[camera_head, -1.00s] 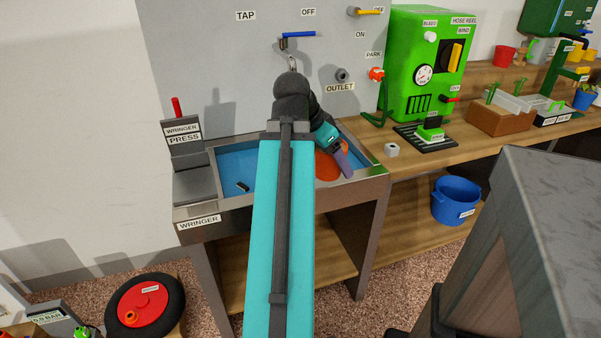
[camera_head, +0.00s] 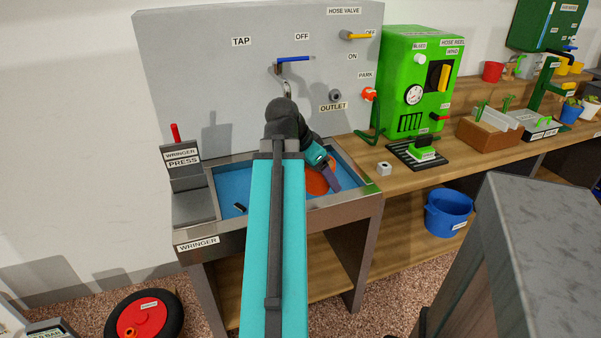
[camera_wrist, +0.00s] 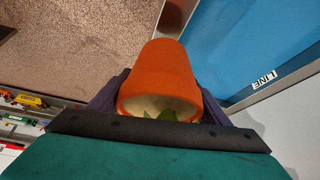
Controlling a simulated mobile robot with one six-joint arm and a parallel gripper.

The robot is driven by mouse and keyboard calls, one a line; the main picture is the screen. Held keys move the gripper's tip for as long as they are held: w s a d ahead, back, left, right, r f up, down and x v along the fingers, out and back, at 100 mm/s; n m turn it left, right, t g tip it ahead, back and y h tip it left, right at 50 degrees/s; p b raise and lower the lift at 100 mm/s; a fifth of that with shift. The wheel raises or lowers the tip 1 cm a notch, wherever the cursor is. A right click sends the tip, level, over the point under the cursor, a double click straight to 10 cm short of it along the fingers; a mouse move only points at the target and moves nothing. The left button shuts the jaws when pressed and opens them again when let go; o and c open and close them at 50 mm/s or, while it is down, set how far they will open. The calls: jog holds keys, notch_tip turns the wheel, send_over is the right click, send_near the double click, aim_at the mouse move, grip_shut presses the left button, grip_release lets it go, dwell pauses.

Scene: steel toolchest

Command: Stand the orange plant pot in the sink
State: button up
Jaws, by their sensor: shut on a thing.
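The orange plant pot (camera_head: 317,182) is held over the right part of the sink (camera_head: 372,192), partly hidden by my arm and gripper. My gripper (camera_head: 328,172) is shut on it. In the wrist view, the pot (camera_wrist: 165,75) sits between the two dark fingers, with its pale inside and a bit of green leaf towards the palm. The sink's blue basin (camera_wrist: 230,40) shows to the right of the pot in that view. I cannot tell whether the pot touches the sink floor.
A small dark object (camera_head: 240,207) lies in the basin's left part. The wringer (camera_head: 182,185) stands at the sink's left. The tap handle (camera_head: 295,59) and outlet (camera_head: 335,96) are on the back panel. A small white block (camera_head: 384,169) lies on the bench to the right.

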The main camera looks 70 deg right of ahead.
jog(key=shift+w+d+r+p, duration=0.15)
jog(key=shift+w+d+p, duration=0.65)
jog(key=shift+p, duration=3.55)
jog(key=w+d+p, duration=0.9)
jog(key=d, duration=0.2)
jog(key=shift+s+a+f+p, duration=0.1)
jog(key=shift+f+p, duration=0.4)
jog(key=shift+f, duration=1.6)
jog(key=shift+s+a+f+p, duration=0.1)
jog(key=shift+f+p, duration=0.4)
jog(key=shift+f, duration=1.6)
jog(key=shift+f, duration=0.1)
jog(key=shift+f+p, duration=0.35)
jog(key=shift+f, duration=0.6)
jog(key=shift+w+d+f+p, duration=0.2)
jog(key=shift+d+f+p, duration=0.15)
jog(key=shift+f+p, duration=0.1)
jog(key=shift+f, duration=0.25)
jog(key=shift+f, duration=0.1)
